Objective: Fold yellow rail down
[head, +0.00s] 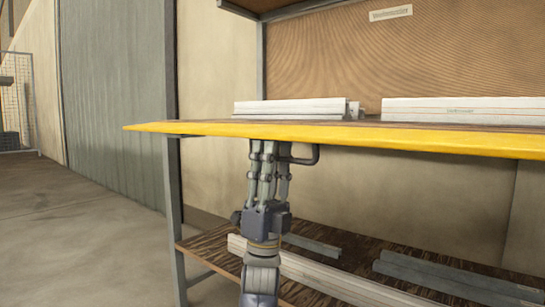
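The yellow rail (400,137) runs along the front of the bench top, from a pointed left end to the right edge of the head view. A dark handle (312,155) hangs under it, left of the middle. My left gripper (268,148) points straight up from below, its fingertips close under the rail at the left end of the handle. The fingers overlap the handle's left part in the picture. I cannot tell whether they close on it or stand in front of it. My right gripper is not in view.
Pale profiles (290,109) lie on the bench top at left, and more profiles (460,109) lie at right. A wooden lower shelf (215,245) below carries long bars. A grey bench leg (173,215) stands left of my arm. The floor (80,220) at left is clear.

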